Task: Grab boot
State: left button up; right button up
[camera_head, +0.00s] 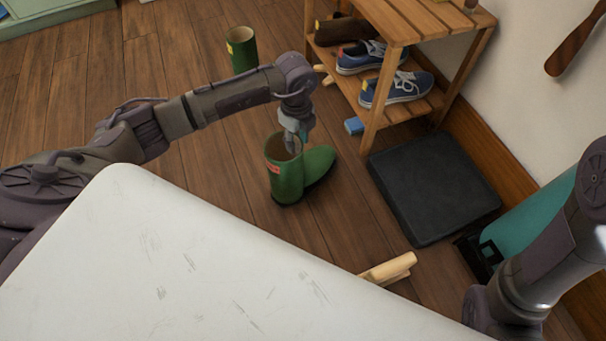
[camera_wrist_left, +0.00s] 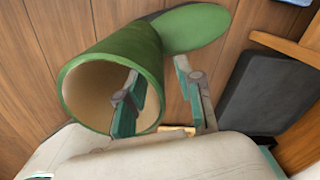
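A green rubber boot (camera_head: 288,172) stands upright on the wooden floor, its toe pointing right, with a small red patch on its shaft. My left gripper (camera_head: 296,132) is directly above its shaft, pointing down. In the left wrist view, the boot (camera_wrist_left: 110,65) has its round opening facing the camera. One finger of the left gripper (camera_wrist_left: 160,98) reaches into the opening and the other is outside, with the shaft wall between. The fingers are apart. A second green boot (camera_head: 242,48) with a yellow patch stands farther back. The right gripper is not visible.
A wooden rack (camera_head: 400,60) with blue sneakers (camera_head: 397,88) stands behind, to the right. A black mat or tray (camera_head: 432,188) lies right of the boot. A light wooden piece (camera_head: 390,268) and a teal object (camera_head: 530,215) are at lower right. Floor left of the boot is clear.

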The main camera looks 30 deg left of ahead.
pick_arm(q)
grip_shut()
jog(key=shift+r, duration=0.2)
dwell(0.5)
